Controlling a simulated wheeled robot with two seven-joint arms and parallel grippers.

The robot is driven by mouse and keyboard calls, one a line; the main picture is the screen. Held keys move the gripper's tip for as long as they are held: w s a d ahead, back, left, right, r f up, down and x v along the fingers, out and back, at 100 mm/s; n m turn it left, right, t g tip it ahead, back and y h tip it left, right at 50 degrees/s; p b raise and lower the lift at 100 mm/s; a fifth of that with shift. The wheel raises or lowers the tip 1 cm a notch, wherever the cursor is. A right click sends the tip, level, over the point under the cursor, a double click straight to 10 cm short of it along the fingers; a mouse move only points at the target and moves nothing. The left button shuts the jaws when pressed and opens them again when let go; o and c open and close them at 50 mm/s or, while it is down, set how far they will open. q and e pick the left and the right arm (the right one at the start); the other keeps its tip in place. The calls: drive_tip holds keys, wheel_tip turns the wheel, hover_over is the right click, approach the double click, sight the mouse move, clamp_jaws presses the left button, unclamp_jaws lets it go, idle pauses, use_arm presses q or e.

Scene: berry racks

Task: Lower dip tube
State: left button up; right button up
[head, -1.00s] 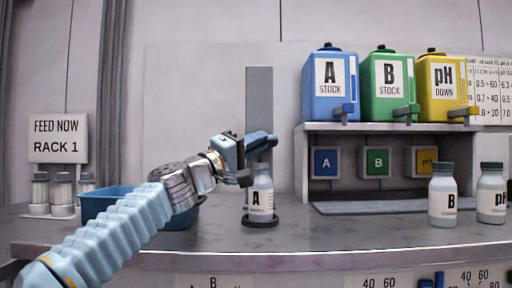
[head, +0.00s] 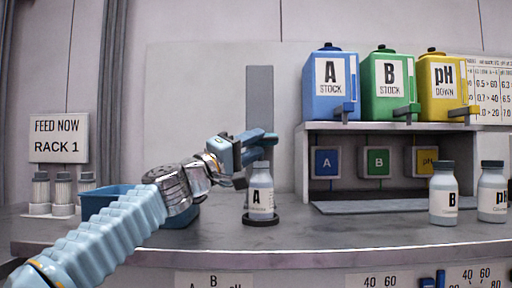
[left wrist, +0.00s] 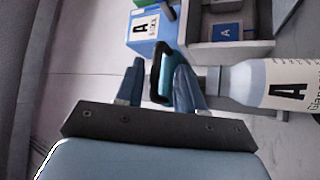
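The bottle marked A (head: 260,203) stands upright on a round black base in front of a tall grey post (head: 260,95). My left gripper (head: 260,138) is just above the bottle's cap, in front of the post. In the left wrist view its two fingers (left wrist: 158,85) stand apart. A dark-edged blue loop (left wrist: 165,65) shows between them, closer to the right finger; I cannot tell whether they touch it. Bottle A also lies at the right of that view (left wrist: 275,83). I cannot make out a dip tube. My right gripper is not in view.
Blue, green and yellow stock tanks (head: 330,88) stand on a shelf at the right. Bottles B (head: 443,195) and pH (head: 492,192) stand at the right. A blue bin (head: 105,203) is behind my left arm. Bare counter lies between bottles A and B.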

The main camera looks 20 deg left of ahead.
use_arm(q)
drive_tip(key=b+v, duration=0.4)
drive_tip(key=v, duration=0.8)
drive_tip(key=shift+s+a+f, duration=0.15)
drive_tip(key=shift+s+f, duration=0.1)
drive_tip(key=shift+s, duration=0.05)
